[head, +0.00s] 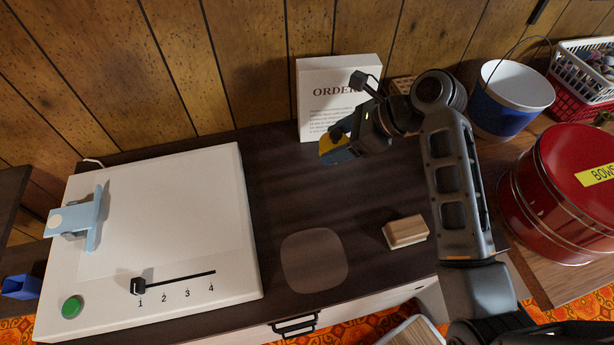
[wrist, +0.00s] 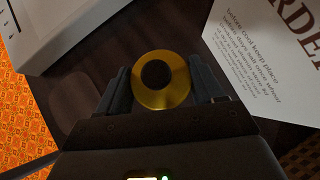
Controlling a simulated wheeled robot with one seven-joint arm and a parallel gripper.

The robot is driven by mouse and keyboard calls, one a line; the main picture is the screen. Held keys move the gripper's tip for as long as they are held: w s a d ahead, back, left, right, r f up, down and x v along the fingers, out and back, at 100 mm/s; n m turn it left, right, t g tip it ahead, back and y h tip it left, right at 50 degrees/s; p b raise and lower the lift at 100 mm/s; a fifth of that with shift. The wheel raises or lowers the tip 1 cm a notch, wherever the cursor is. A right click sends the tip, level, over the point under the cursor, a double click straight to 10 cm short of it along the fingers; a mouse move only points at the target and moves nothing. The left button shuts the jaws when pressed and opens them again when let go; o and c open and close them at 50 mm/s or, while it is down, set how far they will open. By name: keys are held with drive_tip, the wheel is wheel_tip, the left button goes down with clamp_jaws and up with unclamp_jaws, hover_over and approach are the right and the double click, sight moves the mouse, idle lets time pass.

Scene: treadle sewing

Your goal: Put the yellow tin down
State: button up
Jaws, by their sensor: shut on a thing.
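The yellow tin (wrist: 180,88) is between the two fingers of my gripper (wrist: 162,88) in the wrist view, with a dark round patch on its face. My gripper is shut on it. In the head view my gripper (head: 342,144) is above the back of the dark table, in front of the order sign, and only a yellow part of the tin (head: 328,146) shows beside the fingers. I cannot tell how high it is above the table. A pale rounded patch (head: 314,260) is marked on the dark table top (head: 270,190), nearer the front, with nothing on it.
A white order sign (head: 312,75) stands behind my gripper. A white machine with a slider (head: 165,220) fills the left. A wooden block (head: 405,232) lies right of the pale patch. A blue-white bucket (head: 510,95) and red tin (head: 565,190) are at the right.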

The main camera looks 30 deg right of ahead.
drive_tip(key=a+f, duration=0.1)
drive_tip(key=a, duration=0.1)
drive_tip(key=a+f, duration=0.3)
drive_tip(key=a, duration=0.1)
drive_tip(key=shift+s+a+f, duration=0.15)
drive_tip(key=shift+s+a, duration=0.05)
drive_tip(key=shift+a, duration=0.2)
drive_tip(key=shift+f, duration=1.9)
drive_tip(key=o, duration=1.3)
drive_tip(key=shift+c, duration=0.2)
drive_tip(key=v, duration=1.2)
drive_tip(key=shift+p, duration=0.35)
